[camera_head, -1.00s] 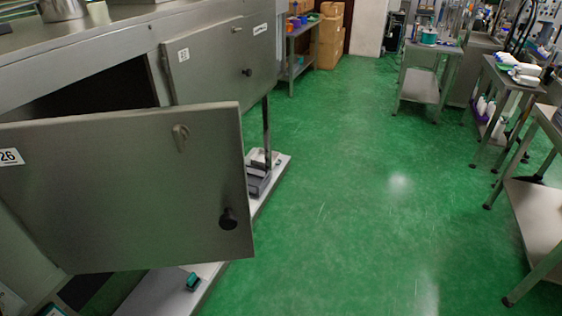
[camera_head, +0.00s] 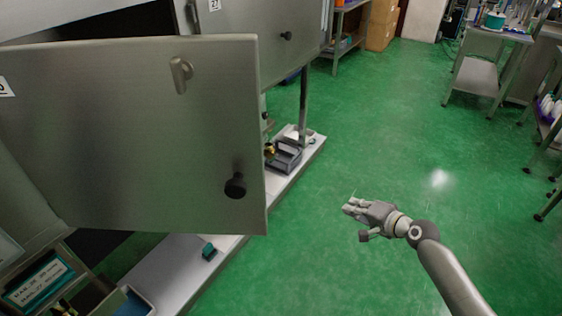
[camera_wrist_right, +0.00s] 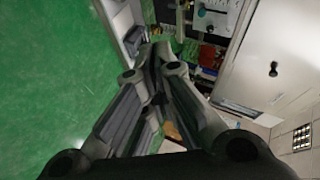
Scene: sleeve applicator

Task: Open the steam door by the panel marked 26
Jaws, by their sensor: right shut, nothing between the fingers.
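The steam door (camera_head: 120,135) stands swung outward in the head view, a grey metal panel with a black knob (camera_head: 235,186) low near its free edge and a small metal latch (camera_head: 181,74) near its top. A cut-off white label (camera_head: 5,88) shows at its left edge. A dark opening is visible behind its top. My right gripper (camera_head: 347,208) is shut and empty, out over the green floor to the right of the door and apart from it. In the right wrist view its fingers (camera_wrist_right: 155,55) are together. My left gripper is not in view.
A second panel marked 27 (camera_head: 262,40) is behind the door. A low white ledge (camera_head: 178,272) carries grey trays (camera_head: 285,156) and a small green item (camera_head: 208,251). Metal tables (camera_head: 478,75) stand at the right. The green floor between is clear.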

